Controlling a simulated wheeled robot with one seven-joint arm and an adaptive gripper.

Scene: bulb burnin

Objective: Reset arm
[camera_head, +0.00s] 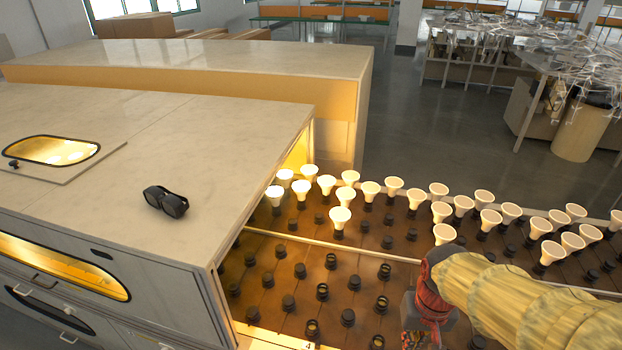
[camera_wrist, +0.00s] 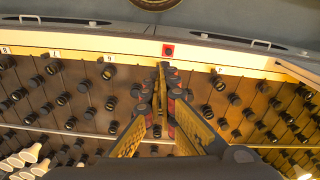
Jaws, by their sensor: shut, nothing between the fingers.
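My gripper (camera_wrist: 164,85) shows in the wrist view with its fingers together and nothing between them. It is above the rack of dark sockets (camera_wrist: 100,95); how far above, I cannot tell. In the head view my arm, in a yellow sleeve, comes in from the lower right and ends in a red and black wrist part over the rack. The fingertips are not clear there. White bulbs (camera_head: 340,216) stand in several sockets on the far side of the rack (camera_head: 265,297). The near sockets in the head view are empty.
A pale-topped oven cabinet (camera_head: 230,130) with lit windows stands at the left, with dark goggles (camera_head: 165,200) on top. The grey floor (camera_head: 420,140) behind the rack is open; cluttered tables (camera_head: 520,52) stand farther back.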

